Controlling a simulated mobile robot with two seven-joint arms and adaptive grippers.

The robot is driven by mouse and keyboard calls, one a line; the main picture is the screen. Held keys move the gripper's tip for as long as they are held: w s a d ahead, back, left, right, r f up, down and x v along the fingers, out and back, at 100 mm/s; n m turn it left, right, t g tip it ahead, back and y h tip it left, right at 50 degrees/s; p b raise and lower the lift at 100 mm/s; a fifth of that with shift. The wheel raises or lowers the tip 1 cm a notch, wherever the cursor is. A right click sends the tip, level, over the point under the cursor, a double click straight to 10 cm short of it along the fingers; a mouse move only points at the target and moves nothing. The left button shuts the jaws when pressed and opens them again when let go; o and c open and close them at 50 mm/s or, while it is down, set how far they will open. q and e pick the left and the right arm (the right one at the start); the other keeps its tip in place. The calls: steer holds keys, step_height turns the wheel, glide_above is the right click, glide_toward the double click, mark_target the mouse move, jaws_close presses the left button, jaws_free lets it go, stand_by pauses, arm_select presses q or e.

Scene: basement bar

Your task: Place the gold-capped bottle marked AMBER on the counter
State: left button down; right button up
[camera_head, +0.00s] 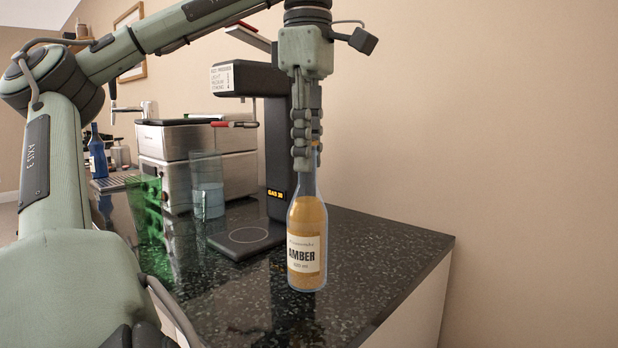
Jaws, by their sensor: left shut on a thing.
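The AMBER bottle (307,232) is clear with golden contents and a white label reading AMBER. It is upright over the dark speckled counter (385,240), near the counter's right part. Its base looks at or very near the counter surface; I cannot tell whether it touches. My left gripper (306,150) comes down from above and is shut on the bottle's neck. The fingers hide the top of the bottle, so its cap cannot be made out.
A black soda machine (277,150) with a round plate stands just behind left of the bottle. A clear glass (207,185), a green glass (146,210), a steel appliance (175,142) and a blue bottle (97,152) are further left. The counter's right edge is close; bare counter lies right of the bottle.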

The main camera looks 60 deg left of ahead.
mark_target(308, 183)
arm_select(q)
steer(key=shift+f, duration=2)
steer(key=shift+w, duration=0.1)
steer(key=shift+f, duration=0.1)
steer(key=c, duration=1.3)
jaws_free()
steer(key=shift+c, duration=0.2)
step_height(308, 183, up, 12)
steer(key=shift+r, duration=0.1)
